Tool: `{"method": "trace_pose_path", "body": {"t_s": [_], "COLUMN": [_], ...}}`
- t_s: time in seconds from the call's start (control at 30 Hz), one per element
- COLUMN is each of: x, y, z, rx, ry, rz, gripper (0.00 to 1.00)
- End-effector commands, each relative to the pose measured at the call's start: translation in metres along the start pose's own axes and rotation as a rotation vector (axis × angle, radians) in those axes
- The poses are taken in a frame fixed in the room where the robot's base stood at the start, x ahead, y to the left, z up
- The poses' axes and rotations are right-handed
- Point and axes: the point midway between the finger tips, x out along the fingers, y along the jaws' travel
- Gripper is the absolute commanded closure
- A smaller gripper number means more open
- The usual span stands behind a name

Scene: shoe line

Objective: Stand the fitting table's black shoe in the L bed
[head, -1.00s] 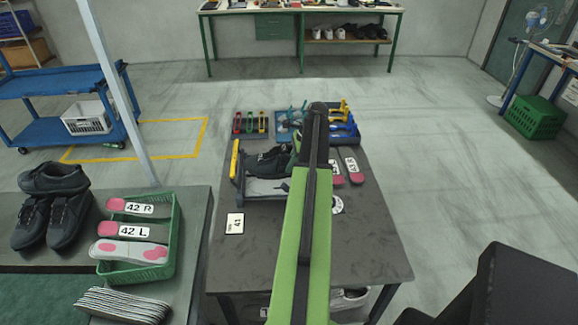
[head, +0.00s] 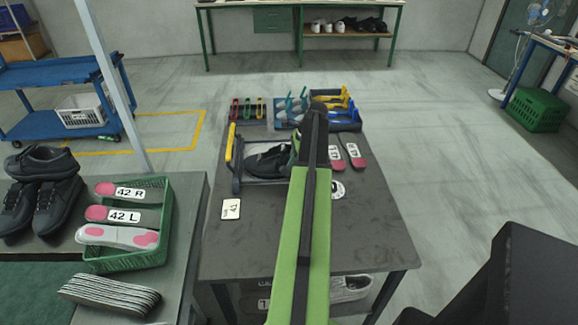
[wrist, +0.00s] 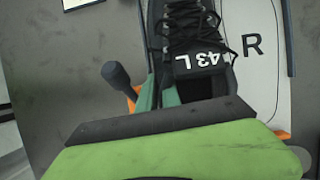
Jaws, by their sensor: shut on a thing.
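The black shoe (head: 266,159) sits over the fitting device at the far left of the table, partly hidden by my arm. In the wrist view the same black shoe (wrist: 187,40) has laces and a white "43 L" tag. My gripper (wrist: 168,98) is shut on it at the tag end; the jaws are mostly hidden. The white bed panel marked R (wrist: 258,55) shows bare to the right of the shoe. The L bed's marking is not visible; the shoe covers that side. I cannot tell whether the sole touches the bed.
The device has a yellow handle (head: 230,142) and a dark knobbed lever (wrist: 117,77) near the shoe. Insoles (head: 353,151) and a blue tray of tools (head: 344,124) lie close by. A card (head: 231,209) lies at the front left; the table's front is clear.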

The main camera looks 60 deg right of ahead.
Motion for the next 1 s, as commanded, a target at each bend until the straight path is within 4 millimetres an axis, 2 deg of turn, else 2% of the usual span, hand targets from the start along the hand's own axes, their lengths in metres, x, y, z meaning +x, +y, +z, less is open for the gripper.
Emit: {"method": "trace_pose_path", "body": {"t_s": [0.2, 0.23, 0.4, 0.43, 1.0], "x": [-0.0001, -0.0001, 0.0000, 0.0001, -0.0045], "y": [0.0000, 0.0000, -0.0001, -0.0001, 0.0000], "z": [0.0006, 0.0006, 0.0007, 0.0007, 0.0027], "rx": [-0.001, -0.001, -0.001, -0.001, -0.001], "ry": [-0.001, -0.001, 0.000, 0.000, 0.000], "rz": [0.000, 0.000, 0.000, 0.000, 0.000], "gripper": [1.00, 0.90, 0.68, 0.66, 0.66]}}
